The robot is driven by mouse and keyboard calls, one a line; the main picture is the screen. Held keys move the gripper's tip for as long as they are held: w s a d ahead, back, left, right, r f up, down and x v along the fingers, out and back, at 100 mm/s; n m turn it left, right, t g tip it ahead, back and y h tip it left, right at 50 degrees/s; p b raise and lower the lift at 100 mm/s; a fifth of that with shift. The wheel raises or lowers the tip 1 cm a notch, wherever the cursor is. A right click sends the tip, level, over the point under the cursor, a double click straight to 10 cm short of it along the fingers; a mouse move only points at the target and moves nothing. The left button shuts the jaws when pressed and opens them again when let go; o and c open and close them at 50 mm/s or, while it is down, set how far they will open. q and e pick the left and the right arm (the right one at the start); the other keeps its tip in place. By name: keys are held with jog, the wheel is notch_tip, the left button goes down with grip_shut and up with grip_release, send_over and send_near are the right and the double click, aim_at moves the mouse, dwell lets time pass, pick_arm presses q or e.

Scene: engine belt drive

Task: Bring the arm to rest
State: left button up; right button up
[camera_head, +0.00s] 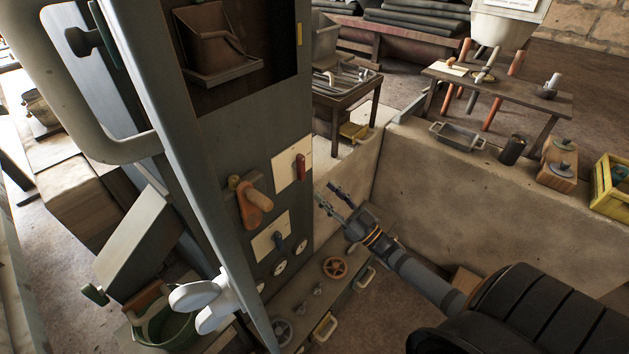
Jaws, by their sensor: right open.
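My right arm (425,278) comes in from the lower right and reaches up and left. My right gripper (326,195) is open, with nothing between its fingers. Its fingertips are close to the right edge of the dark control cabinet (228,140); I cannot tell whether they touch it. My left gripper does not show.
An orange handwheel (334,267) sits low beside the cabinet, under my right gripper. A concrete wall (470,200) runs behind my arm. A wooden table (500,88) with tools stands beyond it. A yellow crate (611,187) is at the right edge. A green bucket (165,328) is at lower left.

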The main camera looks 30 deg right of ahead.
jog(key=shift+v, duration=0.9)
jog(key=s+d+f+m+g+h+p, duration=0.1)
jog(key=s+d+f+g+h+p, duration=0.15)
jog(key=f, duration=0.65)
jog(key=s+d+f+m+g+h+p, duration=0.1)
jog(key=s+f+m+g+h+p, duration=0.2)
jog(key=f, duration=0.6)
jog(key=s+d+f+g+h+p, duration=0.1)
jog(key=s+d+f+g+h, duration=0.2)
jog(key=f, duration=0.6)
jog(key=s+a+f+g+p, duration=0.1)
jog(key=s+a+f+g, duration=0.2)
jog(key=s, duration=0.7)
jog(key=s+a+f+g+p, duration=0.2)
jog(key=s+a+f+g, duration=0.2)
jog(key=s, duration=0.6)
jog(key=s+a+f+g+p, duration=0.1)
jog(key=s+a+f+g, duration=0.3)
jog(key=s+f, duration=0.3)
jog(key=s, duration=0.3)
jog(key=shift+f+g, duration=0.3)
jog(key=shift+g, duration=0.05)
jog(key=shift+a, duration=0.1)
